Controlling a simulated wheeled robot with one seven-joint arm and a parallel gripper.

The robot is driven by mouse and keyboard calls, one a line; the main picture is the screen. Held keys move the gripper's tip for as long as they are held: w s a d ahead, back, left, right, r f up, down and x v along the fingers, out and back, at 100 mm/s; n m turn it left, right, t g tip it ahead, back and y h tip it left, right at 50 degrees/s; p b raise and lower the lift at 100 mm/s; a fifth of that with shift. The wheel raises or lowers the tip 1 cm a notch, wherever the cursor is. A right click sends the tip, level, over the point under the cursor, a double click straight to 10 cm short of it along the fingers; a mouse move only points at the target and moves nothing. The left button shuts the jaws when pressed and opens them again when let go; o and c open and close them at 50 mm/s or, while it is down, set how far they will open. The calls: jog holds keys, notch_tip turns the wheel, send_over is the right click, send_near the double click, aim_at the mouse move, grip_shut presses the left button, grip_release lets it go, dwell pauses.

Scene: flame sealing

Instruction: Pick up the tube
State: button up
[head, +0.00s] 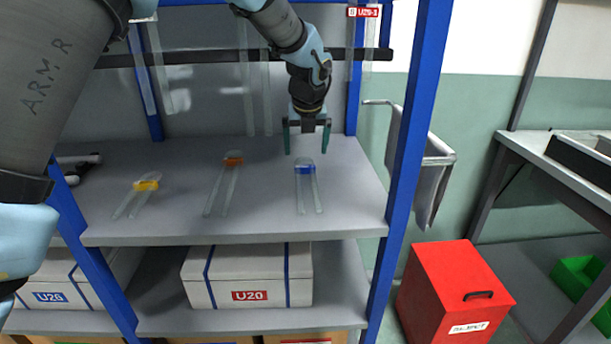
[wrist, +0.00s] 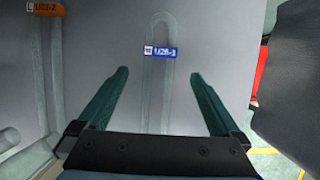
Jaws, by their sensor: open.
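Three clear U-shaped tubes lie on the grey shelf (head: 262,222). One has a yellow label (head: 147,184), one an orange label (head: 234,158), and one a blue label (head: 305,170). In the wrist view the blue-labelled tube (wrist: 160,90) lies between and beyond my fingers, its bend pointing up the picture. The orange-labelled tube (wrist: 45,60) shows at the upper left. My gripper (head: 307,142) is open and empty, just behind the blue-labelled tube in the head view. Its green fingers also show in the wrist view (wrist: 160,75), apart from the tube.
Blue posts (head: 407,140) frame the shelf. More clear tubes (head: 160,75) hang from a dark rail at the back. A red box (head: 455,295) stands at the right. Bare shelf lies between the tubes.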

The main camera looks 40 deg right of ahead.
aim_at(305, 169)
jog(key=p+x, duration=0.1)
jog(key=x, duration=0.6)
jog(key=shift+w+d+f, duration=0.1)
jog(key=shift+w+f, duration=0.05)
jog(key=shift+f, duration=0.15)
jog(key=c, duration=1.3)
